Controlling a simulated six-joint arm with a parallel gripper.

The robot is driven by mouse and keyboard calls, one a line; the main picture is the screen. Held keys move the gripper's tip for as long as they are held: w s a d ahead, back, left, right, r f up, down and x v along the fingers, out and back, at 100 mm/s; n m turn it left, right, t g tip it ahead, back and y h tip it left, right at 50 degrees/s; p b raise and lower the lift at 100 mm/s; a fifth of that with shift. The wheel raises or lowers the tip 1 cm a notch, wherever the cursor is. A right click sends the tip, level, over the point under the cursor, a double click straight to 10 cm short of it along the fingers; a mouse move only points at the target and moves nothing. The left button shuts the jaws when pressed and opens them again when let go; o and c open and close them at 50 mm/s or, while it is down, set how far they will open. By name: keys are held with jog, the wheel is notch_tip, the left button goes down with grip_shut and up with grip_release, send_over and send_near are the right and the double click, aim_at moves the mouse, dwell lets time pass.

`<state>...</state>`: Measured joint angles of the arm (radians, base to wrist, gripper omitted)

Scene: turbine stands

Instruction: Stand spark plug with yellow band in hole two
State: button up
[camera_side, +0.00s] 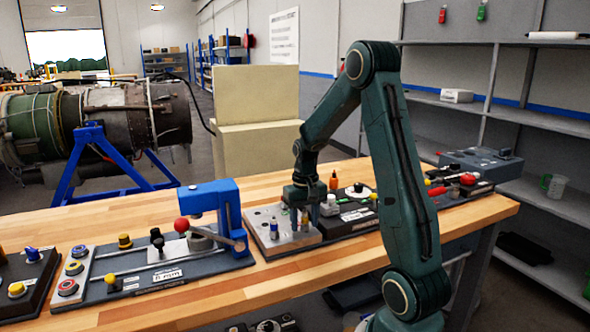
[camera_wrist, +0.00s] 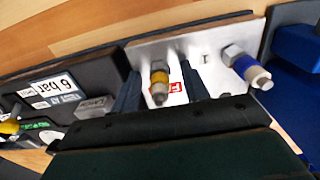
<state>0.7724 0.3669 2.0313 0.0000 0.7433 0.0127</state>
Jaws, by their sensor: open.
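The spark plug with yellow band (camera_wrist: 161,77) stands in the pale metal plate (camera_wrist: 205,50), between the two fingers of my gripper (camera_wrist: 162,73) in the wrist view. My gripper is open, with a gap showing on each side of the plug. In the side view my gripper (camera_side: 299,226) points down over the plate (camera_side: 262,218), and its fingers hide most of this plug. A spark plug with blue band (camera_wrist: 246,67) stands in the same plate, to the right in the wrist view; it also shows in the side view (camera_side: 274,228). The hole number under the yellow-banded plug cannot be read.
A blue press with a red knob (camera_side: 182,225) stands left of the plate. Bare wood lies along the bench's front.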

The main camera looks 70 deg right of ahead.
aim_at(300, 229)
dwell(0.6)
grip_shut()
jog(key=shift+r, duration=0.75)
dwell(0.4)
jog(key=shift+r, duration=1.8)
jog(key=shift+w, duration=0.1)
jog(key=shift+w+r, duration=0.2)
jog(key=shift+w, duration=0.4)
jog(key=w+a+r, duration=0.1)
jog(key=w+r, duration=0.1)
jog(key=w, duration=0.8)
jog(key=shift+a+r, duration=0.15)
jog(key=shift+r, duration=0.15)
